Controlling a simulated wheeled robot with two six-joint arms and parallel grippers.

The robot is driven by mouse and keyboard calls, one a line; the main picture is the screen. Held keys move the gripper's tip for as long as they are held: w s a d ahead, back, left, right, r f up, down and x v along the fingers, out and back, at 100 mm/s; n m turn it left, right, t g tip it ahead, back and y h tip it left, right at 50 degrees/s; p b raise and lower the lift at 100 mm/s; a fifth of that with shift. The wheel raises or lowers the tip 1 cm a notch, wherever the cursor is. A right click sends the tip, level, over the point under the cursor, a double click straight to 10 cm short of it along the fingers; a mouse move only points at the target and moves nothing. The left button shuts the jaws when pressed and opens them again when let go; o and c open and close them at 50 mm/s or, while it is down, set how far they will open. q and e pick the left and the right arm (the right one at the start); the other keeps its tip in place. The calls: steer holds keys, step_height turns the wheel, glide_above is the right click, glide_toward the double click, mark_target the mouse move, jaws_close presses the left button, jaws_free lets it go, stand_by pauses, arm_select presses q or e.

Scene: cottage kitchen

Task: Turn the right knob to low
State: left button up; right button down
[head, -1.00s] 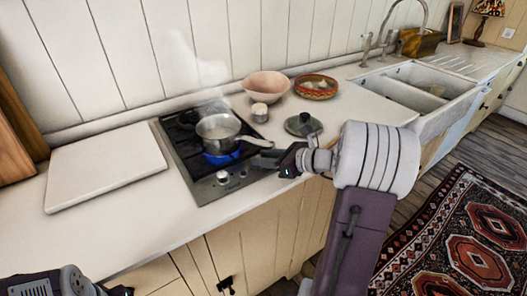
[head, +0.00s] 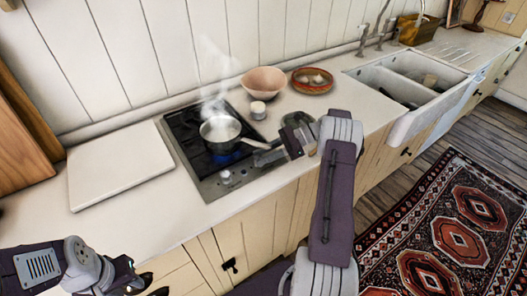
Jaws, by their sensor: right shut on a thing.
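The two-burner hob (head: 196,166) is set in the counter, with its knobs on the front panel. The left knob (head: 226,177) is in plain view. My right gripper (head: 257,160) is at the right end of the panel, shut on the right knob, which is mostly hidden by the fingers. A steaming saucepan (head: 219,129) stands on the burner, its handle (head: 256,144) pointing right, just above my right fingers. A faint blue flame (head: 222,155) shows under the pan. My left gripper (head: 150,283) is open and empty at the lower left, in front of the counter.
A white board (head: 118,165) lies left of the hob. A small jar (head: 258,110), a pink bowl (head: 264,82) and a patterned bowl (head: 312,81) stand behind right. The sink (head: 410,87) is further right.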

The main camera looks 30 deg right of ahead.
steer(key=shift+f+n+g, duration=0.1)
steer(key=shift+n+g, duration=0.4)
steer(key=shift+g, duration=0.1)
steer(key=c, duration=1.1)
jaws_free()
steer(key=shift+a, duration=0.1)
steer(key=shift+w, duration=0.1)
